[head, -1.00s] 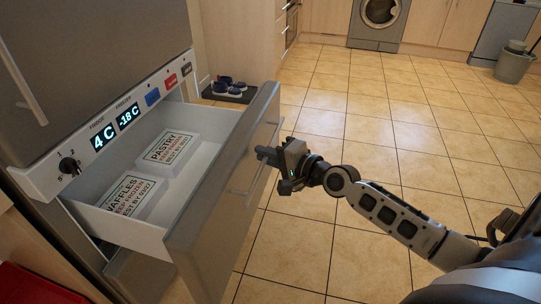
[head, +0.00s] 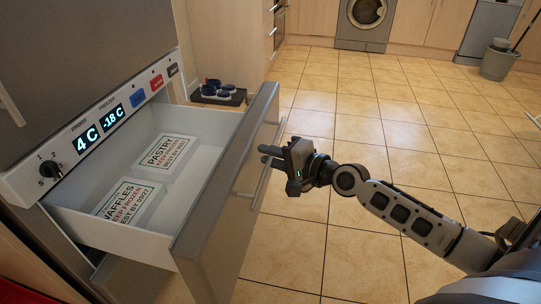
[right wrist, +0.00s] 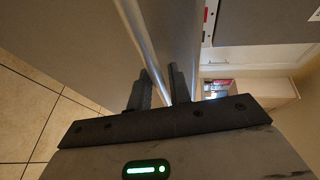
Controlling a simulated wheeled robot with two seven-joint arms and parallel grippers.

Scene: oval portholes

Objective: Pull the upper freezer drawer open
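The upper freezer drawer (head: 222,185) is pulled well out of the fridge-freezer. Its white inside shows, with a box labelled pastry (head: 168,153) and a box labelled waffles (head: 130,203) in it. The drawer's bar handle (head: 254,190) runs along its grey front. My right gripper (head: 266,156) is at the handle, reaching in from the right. In the right wrist view the handle (right wrist: 136,35) passes between the two dark fingers (right wrist: 160,80), which are close about it. My left gripper is not in view.
The control panel (head: 100,130) with a dial and displays is above the drawer. Shoes (head: 220,90) lie on a dark mat behind it. A washing machine (head: 366,20) and a bucket (head: 497,62) stand far back. The tiled floor (head: 345,215) to the right is clear.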

